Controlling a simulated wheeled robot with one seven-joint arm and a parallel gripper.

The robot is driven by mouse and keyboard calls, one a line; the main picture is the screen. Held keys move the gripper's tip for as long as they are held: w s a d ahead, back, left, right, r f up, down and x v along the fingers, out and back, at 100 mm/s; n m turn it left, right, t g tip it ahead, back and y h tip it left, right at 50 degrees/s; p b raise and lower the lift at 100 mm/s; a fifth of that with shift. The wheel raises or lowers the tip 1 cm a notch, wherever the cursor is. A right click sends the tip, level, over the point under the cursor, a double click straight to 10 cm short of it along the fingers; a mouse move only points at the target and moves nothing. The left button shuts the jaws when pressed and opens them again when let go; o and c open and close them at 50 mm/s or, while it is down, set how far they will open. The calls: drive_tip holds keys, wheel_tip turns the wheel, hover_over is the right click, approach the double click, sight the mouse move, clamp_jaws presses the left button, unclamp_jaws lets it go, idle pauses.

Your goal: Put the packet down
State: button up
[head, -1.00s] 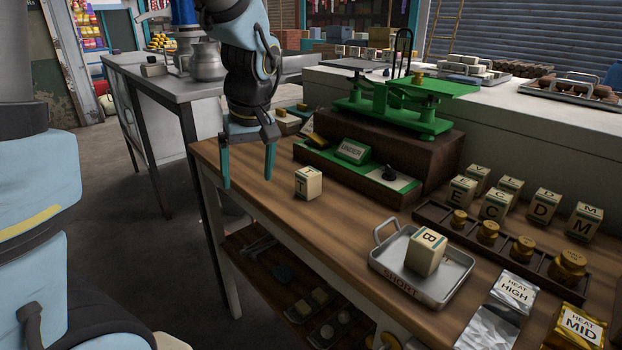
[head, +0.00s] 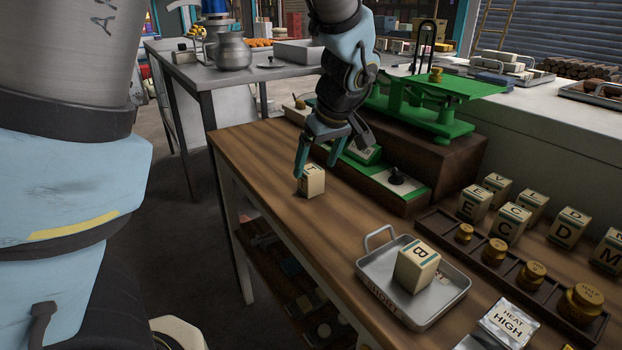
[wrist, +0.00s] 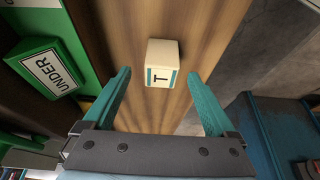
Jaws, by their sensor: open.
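A cream block-shaped packet marked T (head: 313,183) stands on the wooden table (head: 262,160), near its left edge. My gripper (head: 315,170) is at this packet, fingers pointing down, and partly covers it in the head view. In the wrist view the T packet (wrist: 162,62) lies ahead between the spread fingertips of my gripper (wrist: 158,75), with gaps on both sides. My gripper is open and holds nothing. Another packet, marked B (head: 416,268), sits in a metal tray labelled SHORT (head: 376,265).
The green UNDER sign (wrist: 50,70) is left of my gripper in the wrist view. Brass weights (head: 495,250) and several lettered packets line the right. Bare wood lies between T and the tray.

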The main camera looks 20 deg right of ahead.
sight(313, 170)
drive_tip(key=shift+p+x, duration=0.9)
drive_tip(key=shift+x, duration=1.7)
drive_tip(key=shift+a, duration=0.1)
clamp_jaws()
